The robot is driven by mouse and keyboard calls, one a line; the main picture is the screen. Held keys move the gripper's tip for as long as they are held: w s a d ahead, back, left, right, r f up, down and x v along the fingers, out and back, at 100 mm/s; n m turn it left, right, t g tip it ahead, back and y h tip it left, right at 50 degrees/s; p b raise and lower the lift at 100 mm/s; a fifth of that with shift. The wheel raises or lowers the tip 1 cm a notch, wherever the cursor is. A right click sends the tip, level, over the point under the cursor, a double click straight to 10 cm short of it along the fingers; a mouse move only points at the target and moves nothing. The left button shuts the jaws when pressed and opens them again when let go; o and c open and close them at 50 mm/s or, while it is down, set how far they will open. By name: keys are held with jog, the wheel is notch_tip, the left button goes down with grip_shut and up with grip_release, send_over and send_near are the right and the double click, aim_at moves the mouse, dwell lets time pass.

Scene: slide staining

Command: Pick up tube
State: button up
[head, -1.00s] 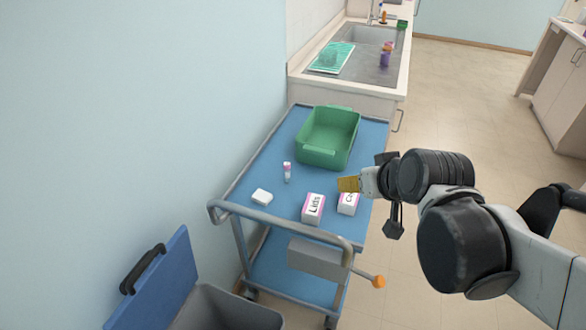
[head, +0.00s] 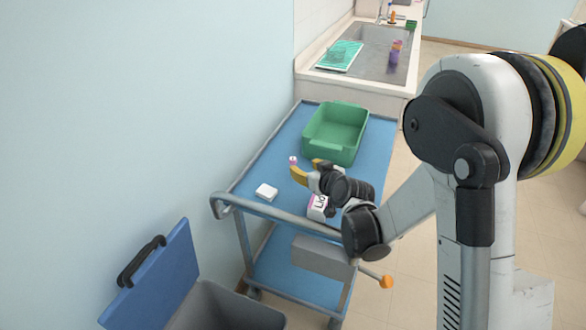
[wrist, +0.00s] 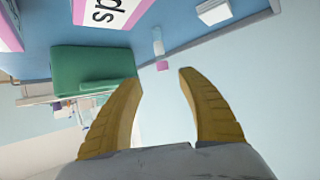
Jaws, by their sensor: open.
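The tube (head: 293,159) is small and pale with a pink part, and stands on the blue cart top (head: 262,160). My gripper hides its lower part in the head view. In the wrist view the tube (wrist: 158,48) shows just beyond the gap between the fingertips, its pink end (wrist: 162,66) toward my gripper. My gripper (head: 304,166) is open and empty, with yellow fingers close to the tube on its near right side. In the wrist view the fingers (wrist: 158,78) are spread apart, with nothing between them.
A green bin (head: 318,150) stands behind my gripper. A small white block (head: 266,191) lies front left. The Lids box (head: 317,208) is partly hidden under my arm; a second box is hidden. The cart's grey handle (head: 275,216) runs along the front. The left wall is near.

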aim_at(294, 159)
jog(key=b+x, duration=0.1)
jog(key=x, duration=0.2)
jog(key=b+x, duration=0.1)
jog(key=x, duration=0.2)
jog(key=r+b+x, duration=0.1)
jog(key=x, duration=0.2)
jog(key=shift+w+a+f+b, duration=0.2)
jog(key=shift+w+a+b, duration=0.1)
jog(key=shift+a, duration=0.1)
jog(key=shift+c, duration=0.5)
jog(key=c, duration=0.8)
